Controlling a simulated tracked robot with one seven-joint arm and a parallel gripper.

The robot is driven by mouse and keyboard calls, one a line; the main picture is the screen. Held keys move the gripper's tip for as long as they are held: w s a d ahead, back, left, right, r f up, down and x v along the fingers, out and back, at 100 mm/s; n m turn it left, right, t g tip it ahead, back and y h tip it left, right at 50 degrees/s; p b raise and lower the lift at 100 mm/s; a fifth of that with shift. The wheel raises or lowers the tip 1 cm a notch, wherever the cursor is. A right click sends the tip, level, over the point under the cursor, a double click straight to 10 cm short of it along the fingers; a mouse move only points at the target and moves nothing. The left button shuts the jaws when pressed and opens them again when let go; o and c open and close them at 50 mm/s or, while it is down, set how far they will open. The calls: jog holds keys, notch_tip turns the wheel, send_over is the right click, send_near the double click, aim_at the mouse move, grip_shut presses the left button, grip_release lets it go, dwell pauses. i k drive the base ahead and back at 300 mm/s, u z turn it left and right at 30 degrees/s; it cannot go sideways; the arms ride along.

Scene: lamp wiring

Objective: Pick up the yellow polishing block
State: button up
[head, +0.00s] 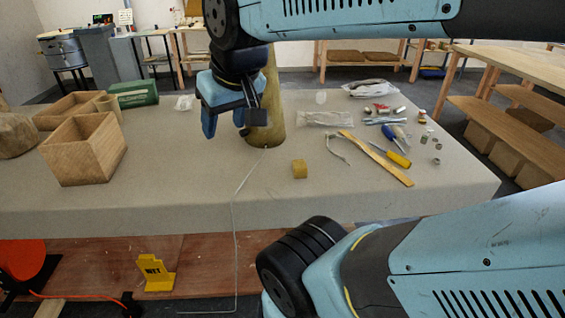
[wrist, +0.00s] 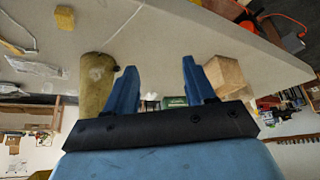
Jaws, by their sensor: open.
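The yellow polishing block (head: 299,168) is a small tan-yellow cube on the grey worktop, right of the upright wooden post. It also shows in the wrist view (wrist: 65,17), at the upper left. My gripper (head: 226,122) is above the worktop, left of and behind the block in the head view, and apart from it. In the wrist view its two blue fingers (wrist: 158,85) are spread with nothing between them.
The wooden post (head: 270,110) stands close beside my gripper; a thin wire runs from near its foot over the front edge. Wooden boxes (head: 84,150) stand left. A wooden ruler (head: 376,158), screwdrivers and small parts lie right. The worktop around the block is mostly clear.

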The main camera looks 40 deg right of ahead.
aim_at(299, 168)
jog(key=u, duration=0.95)
jog(key=k, duration=2.2)
jog(key=z, duration=0.85)
jog(key=i, duration=1)
jog(key=z, duration=0.05)
